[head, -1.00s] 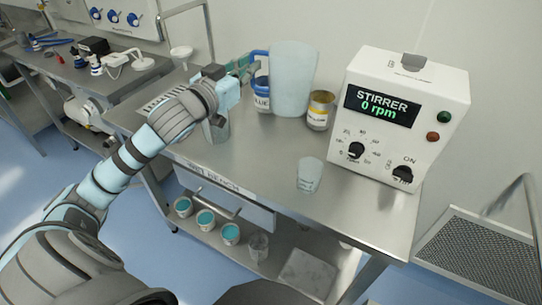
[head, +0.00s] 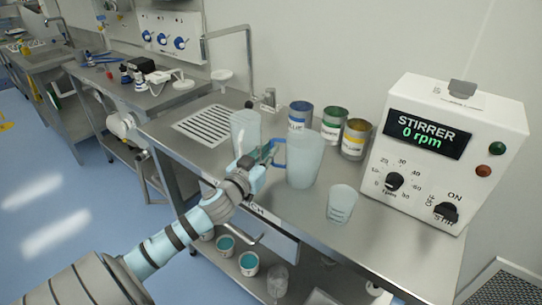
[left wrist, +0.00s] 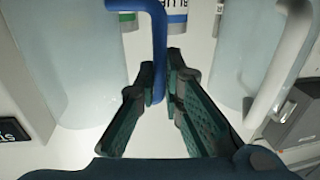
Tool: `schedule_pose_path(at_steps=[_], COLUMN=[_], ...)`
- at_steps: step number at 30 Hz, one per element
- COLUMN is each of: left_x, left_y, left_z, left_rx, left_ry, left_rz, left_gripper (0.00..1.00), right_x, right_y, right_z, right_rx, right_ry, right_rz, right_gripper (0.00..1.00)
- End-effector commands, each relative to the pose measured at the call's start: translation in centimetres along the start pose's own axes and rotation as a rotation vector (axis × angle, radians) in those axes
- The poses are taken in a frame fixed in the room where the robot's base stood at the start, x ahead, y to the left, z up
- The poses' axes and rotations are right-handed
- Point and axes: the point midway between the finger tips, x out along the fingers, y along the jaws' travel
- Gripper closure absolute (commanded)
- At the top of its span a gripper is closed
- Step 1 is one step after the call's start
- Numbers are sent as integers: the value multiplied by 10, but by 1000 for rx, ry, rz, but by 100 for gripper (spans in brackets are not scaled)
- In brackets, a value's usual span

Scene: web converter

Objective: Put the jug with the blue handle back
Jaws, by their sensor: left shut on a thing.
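The jug with the blue handle (head: 303,168) is a tall frosted vessel at the middle of the steel bench. I cannot tell whether its base touches the bench top. My left gripper (head: 266,157) is at its left side, shut on the blue handle. In the left wrist view the blue handle (left wrist: 158,40) runs down between the fingers, and the jug's body (left wrist: 85,75) fills the left. A second frosted jug (head: 244,126), with a white handle, stands just left of and behind the gripper. My right gripper is not in view.
Blue (head: 299,115), green (head: 334,123) and yellow (head: 355,138) labelled cans stand behind the jug. A small beaker (head: 341,204) and the stirrer box (head: 448,150) are to its right. A drain grate (head: 205,124) lies at the back left. Tubs (head: 249,263) sit on the lower shelf.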

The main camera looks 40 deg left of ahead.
Motion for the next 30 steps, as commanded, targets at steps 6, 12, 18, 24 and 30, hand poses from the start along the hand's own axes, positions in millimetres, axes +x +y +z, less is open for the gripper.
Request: schedule_pose_path(at_steps=[6, 12, 18, 24, 30], left_x=[1, 2, 2, 2, -18], left_y=[4, 7, 8, 7, 4], left_z=[-1, 3, 3, 1, 1], left_rx=[3, 7, 7, 7, 13], left_ry=[1, 0, -1, 0, -5], left_rz=[1, 1, 1, 1, 1], left_gripper=[100, 85, 71, 71, 71], right_x=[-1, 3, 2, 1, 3], right_y=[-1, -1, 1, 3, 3], right_z=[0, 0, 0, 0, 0], right_rx=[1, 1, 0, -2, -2], right_ry=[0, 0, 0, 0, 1], right_rz=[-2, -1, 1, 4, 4], right_gripper=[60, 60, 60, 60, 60])
